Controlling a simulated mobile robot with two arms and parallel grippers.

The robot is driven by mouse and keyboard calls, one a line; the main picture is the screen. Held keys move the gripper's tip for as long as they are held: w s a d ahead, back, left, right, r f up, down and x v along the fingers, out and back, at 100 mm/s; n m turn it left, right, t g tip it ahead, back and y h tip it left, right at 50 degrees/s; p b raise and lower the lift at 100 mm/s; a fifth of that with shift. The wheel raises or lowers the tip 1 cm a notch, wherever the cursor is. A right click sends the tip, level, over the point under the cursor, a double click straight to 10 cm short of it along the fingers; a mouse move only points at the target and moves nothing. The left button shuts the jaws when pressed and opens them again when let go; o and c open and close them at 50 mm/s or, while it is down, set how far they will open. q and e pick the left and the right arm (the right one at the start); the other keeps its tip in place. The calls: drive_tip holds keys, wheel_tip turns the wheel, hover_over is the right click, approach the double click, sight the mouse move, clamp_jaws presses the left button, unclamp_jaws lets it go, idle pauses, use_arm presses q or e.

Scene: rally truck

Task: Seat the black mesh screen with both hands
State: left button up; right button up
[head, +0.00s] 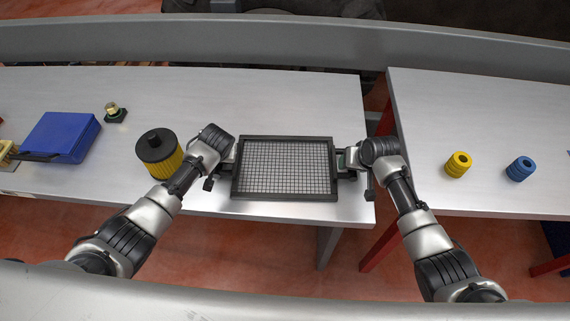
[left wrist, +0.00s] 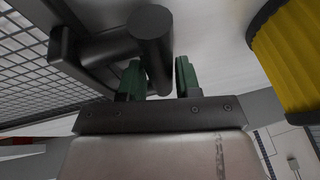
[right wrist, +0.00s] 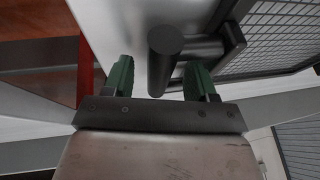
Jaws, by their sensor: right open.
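The black mesh screen (head: 286,168) lies on the left table, a grid in a dark frame with a bar handle at each side. My left gripper (head: 219,165) is at its left side; in the left wrist view, the green fingers (left wrist: 160,80) are drawn in close around the dark handle (left wrist: 152,30). My right gripper (head: 354,161) is at its right side; in the right wrist view, its fingers (right wrist: 160,82) stand apart with the other handle (right wrist: 165,50) between them and gaps on both sides. The handles are mostly hidden in the head view.
A yellow filter with a black top (head: 160,153) stands close to my left gripper. A blue case (head: 62,136) and a small brass-topped part (head: 115,112) are farther left. A yellow ring part (head: 458,164) and a blue one (head: 520,169) stand on the right table (head: 480,120), across a gap.

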use_arm(q)
drive_tip(key=shift+w+f, duration=0.1)
drive_tip(key=shift+f, duration=0.15)
use_arm(e)
drive_tip(key=shift+a+f, duration=0.1)
drive_tip(key=shift+f, duration=0.2)
use_arm(q)
clamp_jaws()
use_arm(e)
drive_tip(key=c, duration=0.7)
clamp_jaws()
use_arm(q)
drive_tip(key=shift+r, duration=0.1)
use_arm(e)
drive_tip(key=shift+w+r, duration=0.1)
drive_tip(key=shift+r, duration=0.05)
